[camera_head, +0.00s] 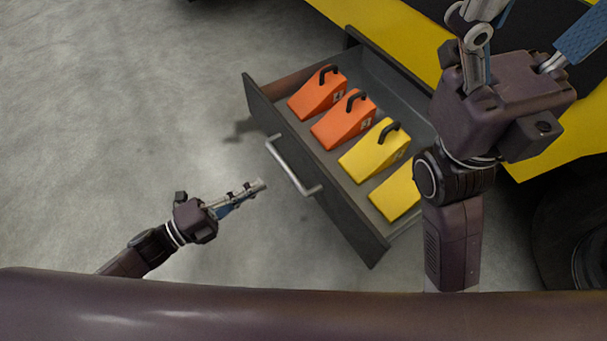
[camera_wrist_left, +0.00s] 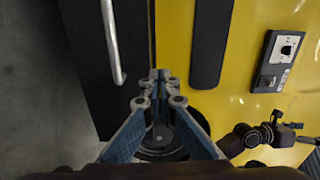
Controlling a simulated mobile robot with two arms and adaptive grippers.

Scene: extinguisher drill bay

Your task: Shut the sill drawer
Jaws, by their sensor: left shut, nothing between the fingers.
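The sill drawer (camera_head: 322,200) is dark grey and pulled well out from under the yellow vehicle body. Its front carries a silver bar handle (camera_head: 293,168). The handle also shows at the upper left in the left wrist view (camera_wrist_left: 112,45), beside the dark drawer front. My left gripper (camera_head: 262,184) is shut and empty, in front of the drawer and apart from the handle in the head view. My right gripper (camera_head: 532,22) is large at the upper right, its fingers spread apart; its arm hides the drawer's right rear part.
Two orange wedge chocks (camera_head: 317,95) and two yellow ones (camera_head: 373,152) with black handles lie in the drawer. The yellow vehicle body (camera_head: 400,22) runs along the back, with a black tyre (camera_head: 570,235) at right. Grey floor is clear at left.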

